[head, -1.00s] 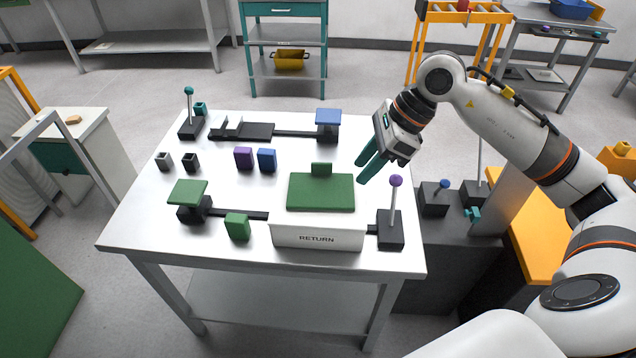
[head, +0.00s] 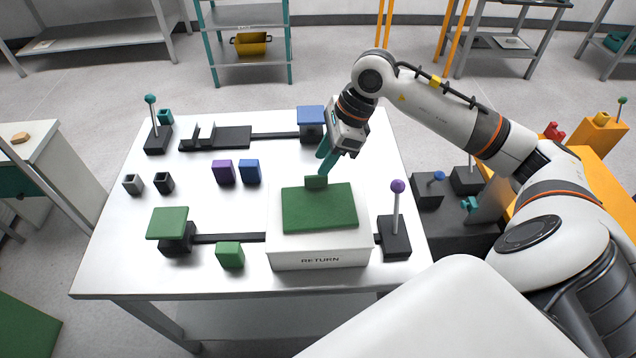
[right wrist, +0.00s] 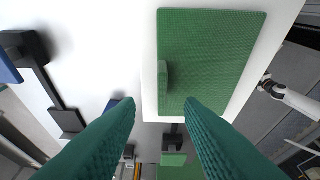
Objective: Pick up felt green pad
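The felt green pad (head: 320,208) lies flat on the white box marked RETURN (head: 320,258). A small upright green tab (head: 316,182) stands at the pad's far edge. My right gripper (head: 324,165) is open, with its teal fingers pointing down just above and behind the tab. In the right wrist view the pad (right wrist: 222,60) shows with its tab (right wrist: 163,78) just beyond the fingertips, between their lines. The right gripper (right wrist: 158,104) holds nothing there. I cannot tell whether a finger touches the tab. My left gripper is not in view.
A purple-knobbed lever (head: 397,205) stands right of the box. A green block (head: 230,255) and a green-topped stand (head: 168,224) are to its left. Purple (head: 223,172) and blue (head: 250,172) blocks sit mid-table. A blue-topped stand (head: 311,115) is behind the gripper.

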